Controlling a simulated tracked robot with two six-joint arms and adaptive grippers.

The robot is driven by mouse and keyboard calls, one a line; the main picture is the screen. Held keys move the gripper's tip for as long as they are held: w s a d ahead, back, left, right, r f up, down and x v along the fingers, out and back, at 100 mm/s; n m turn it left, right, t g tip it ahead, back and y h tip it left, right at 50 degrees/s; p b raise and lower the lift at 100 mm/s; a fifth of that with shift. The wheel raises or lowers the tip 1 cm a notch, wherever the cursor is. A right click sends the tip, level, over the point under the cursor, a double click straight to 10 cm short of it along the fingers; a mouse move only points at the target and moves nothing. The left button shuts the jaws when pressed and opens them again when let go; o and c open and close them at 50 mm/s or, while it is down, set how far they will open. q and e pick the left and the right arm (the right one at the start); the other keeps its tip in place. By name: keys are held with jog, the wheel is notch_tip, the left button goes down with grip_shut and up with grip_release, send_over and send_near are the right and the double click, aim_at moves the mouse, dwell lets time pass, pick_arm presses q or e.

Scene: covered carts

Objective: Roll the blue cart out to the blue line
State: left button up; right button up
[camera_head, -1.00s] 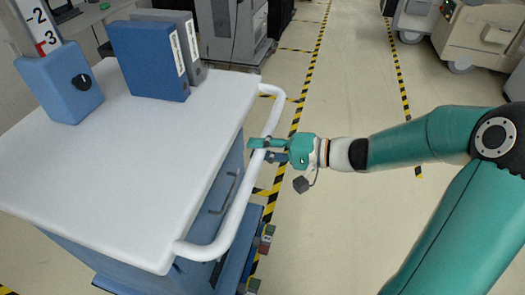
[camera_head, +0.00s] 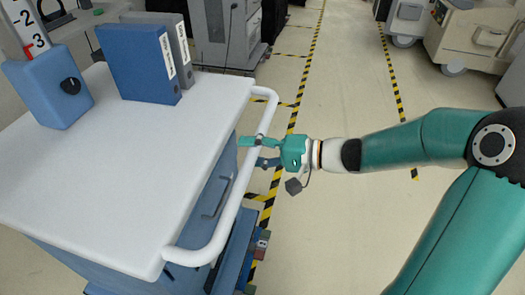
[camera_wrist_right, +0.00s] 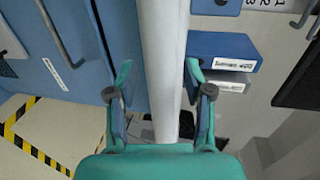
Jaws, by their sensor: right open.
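The blue cart (camera_head: 213,180) has a white top and a white handle bar (camera_head: 227,207) along its right side, and stands at the left of the head view. My right gripper (camera_head: 251,152) is open at the handle bar, with one finger over it and the other lower down. In the right wrist view the white bar (camera_wrist_right: 164,40) runs between the two spread fingers (camera_wrist_right: 158,72), with a gap beside each; contact is not visible. My left gripper is not in view. I see no blue line in these frames.
A blue binder (camera_head: 138,65) and a grey one stand on the cart top, beside a blue box (camera_head: 50,92) with a knob. Yellow-black tape (camera_head: 309,75) marks the floor. Beige equipment (camera_head: 473,38) stands far right. The floor between is clear.

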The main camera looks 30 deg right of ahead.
jog(key=v, duration=1.1)
jog(key=shift+s+d, duration=0.25)
jog(key=shift+s, duration=0.1)
jog(key=shift+r, duration=0.1)
